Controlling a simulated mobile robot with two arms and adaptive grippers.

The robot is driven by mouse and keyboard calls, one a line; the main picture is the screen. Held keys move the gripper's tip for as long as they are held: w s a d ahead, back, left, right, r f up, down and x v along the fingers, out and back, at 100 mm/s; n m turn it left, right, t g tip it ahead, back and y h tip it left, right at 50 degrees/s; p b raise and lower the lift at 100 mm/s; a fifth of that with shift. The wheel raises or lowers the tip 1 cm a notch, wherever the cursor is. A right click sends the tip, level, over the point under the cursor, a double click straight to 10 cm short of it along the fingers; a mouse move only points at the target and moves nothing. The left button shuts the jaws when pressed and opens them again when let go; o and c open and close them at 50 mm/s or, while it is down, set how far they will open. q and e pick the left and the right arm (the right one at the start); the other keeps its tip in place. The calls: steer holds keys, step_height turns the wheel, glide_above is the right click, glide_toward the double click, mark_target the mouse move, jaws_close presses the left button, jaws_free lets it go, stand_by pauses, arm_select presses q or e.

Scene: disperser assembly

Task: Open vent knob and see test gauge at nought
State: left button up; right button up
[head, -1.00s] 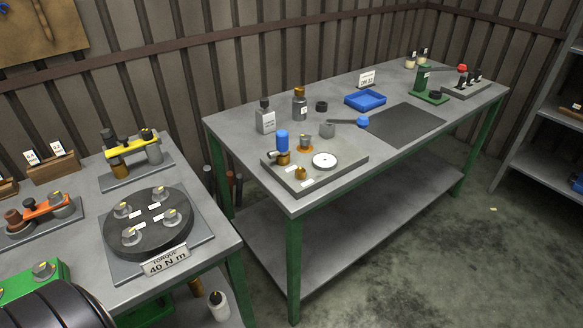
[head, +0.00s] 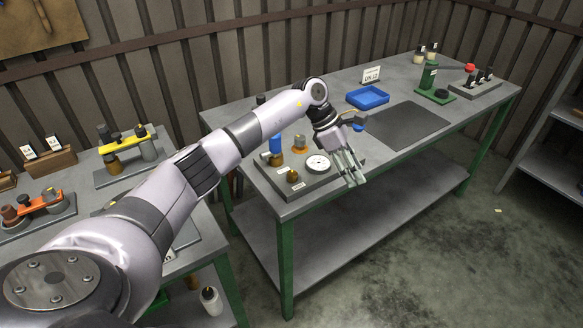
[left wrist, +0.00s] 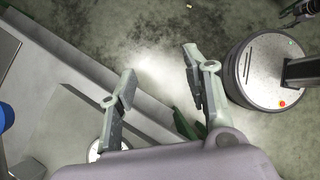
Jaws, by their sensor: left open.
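A grey test plate (head: 268,184) sits on the near left corner of the long bench. On it are a round white-faced gauge (head: 318,163), a small brass knob (head: 293,176) left of the gauge, a brass fitting on an orange base (head: 300,143) and a blue-capped brass part (head: 276,142). I cannot tell which is the vent knob, and the dial's needle is too small to read. My left gripper (head: 352,168) is open and empty, just right of the gauge, near the bench's front edge. In the left wrist view its fingers (left wrist: 160,68) are spread above that edge and the floor.
A blue tray (head: 368,97), a dark mat (head: 408,125) and a green press (head: 430,77) stand further along the bench. My left arm crosses over the nearer table and hides its turntable. Open floor (head: 430,250) lies right of the bench.

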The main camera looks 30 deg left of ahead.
mark_target(291, 173)
arm_select(q)
steer(key=s+a+r+m+g+y, duration=0.1)
steer(key=s+a+r+y, duration=0.15)
steer(key=a+r, duration=0.45)
steer(key=s+a+r+y, duration=0.1)
steer(key=a+r+y, duration=0.25)
steer(key=a, duration=0.65)
steer(key=shift+y, duration=0.4)
step_height(291, 173, down, 16)
steer(key=p, duration=0.3)
steer(key=shift+w, duration=0.15)
steer(key=shift+f+p, duration=0.3)
steer(key=shift+f, duration=0.4)
steer(key=shift+c, duration=0.4)
jaws_close()
